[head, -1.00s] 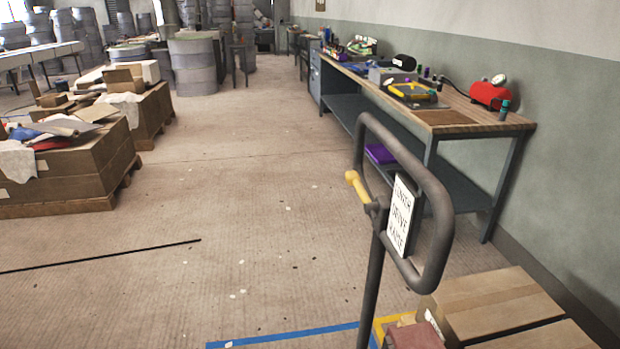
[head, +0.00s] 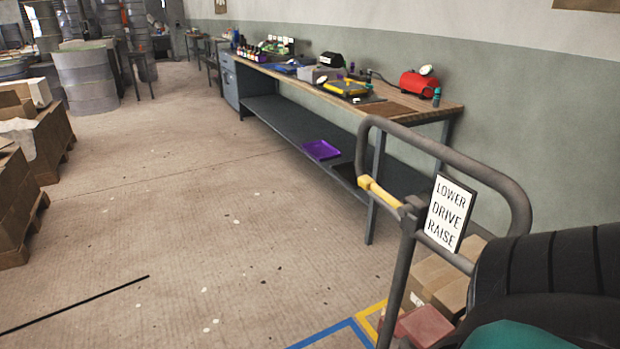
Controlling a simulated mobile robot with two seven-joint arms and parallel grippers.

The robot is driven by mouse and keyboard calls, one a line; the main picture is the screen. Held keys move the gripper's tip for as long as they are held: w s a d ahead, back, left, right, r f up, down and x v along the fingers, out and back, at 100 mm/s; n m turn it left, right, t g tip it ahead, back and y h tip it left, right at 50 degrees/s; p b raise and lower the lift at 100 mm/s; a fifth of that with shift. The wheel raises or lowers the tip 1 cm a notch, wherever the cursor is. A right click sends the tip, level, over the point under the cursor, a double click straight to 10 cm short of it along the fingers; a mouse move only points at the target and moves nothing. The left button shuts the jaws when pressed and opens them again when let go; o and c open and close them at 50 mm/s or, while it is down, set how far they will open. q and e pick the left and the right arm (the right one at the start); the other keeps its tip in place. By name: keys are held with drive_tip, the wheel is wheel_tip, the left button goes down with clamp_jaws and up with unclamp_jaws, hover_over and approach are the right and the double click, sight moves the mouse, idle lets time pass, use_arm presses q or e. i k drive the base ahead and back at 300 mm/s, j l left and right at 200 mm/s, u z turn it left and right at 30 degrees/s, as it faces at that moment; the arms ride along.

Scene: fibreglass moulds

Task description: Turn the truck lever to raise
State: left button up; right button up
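The truck handle (head: 517,197) is a dark grey tube loop on an upright post, at the right of the head view. A yellow lever (head: 379,192) sticks out to the left from the top of the post. Beside it a white sign (head: 449,214) reads LOWER, DRIVE, RAISE from top to bottom. A dark, ribbed shape with a teal part fills the lower right corner, in front of the handle's lower right side; it looks like part of my arm. Neither gripper shows, and nothing is seen touching the lever.
A workbench (head: 410,107) with tools and a red tank (head: 418,84) stands along the right wall. Cardboard boxes (head: 436,278) lie behind the post. Blue tape (head: 330,334) marks the floor. Loaded pallets (head: 22,236) stand at the left; the middle floor is clear.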

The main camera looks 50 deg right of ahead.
sight(366, 181)
drive_tip(key=i+j+z, duration=0.1)
drive_tip(key=i+z, duration=0.3)
drive_tip(key=i, duration=0.15)
drive_tip(key=i+j+z, duration=0.35)
drive_tip(key=i, duration=0.15)
drive_tip(key=i+z, duration=0.25)
drive_tip(key=z, duration=0.15)
drive_tip(key=i+j+z, duration=0.1)
drive_tip(key=z, duration=0.35)
drive_tip(key=i+j+z, duration=0.2)
drive_tip(key=z, duration=0.2)
drive_tip(key=i+j+z, duration=0.15)
drive_tip(key=z, duration=0.25)
drive_tip(key=i+j+z, duration=0.2)
drive_tip(key=z, duration=0.2)
drive_tip(key=i+j+z, duration=0.15)
drive_tip(key=j+z, duration=0.5)
drive_tip(key=z, duration=0.15)
drive_tip(key=i+j+z, duration=0.1)
drive_tip(key=j+z, duration=0.3)
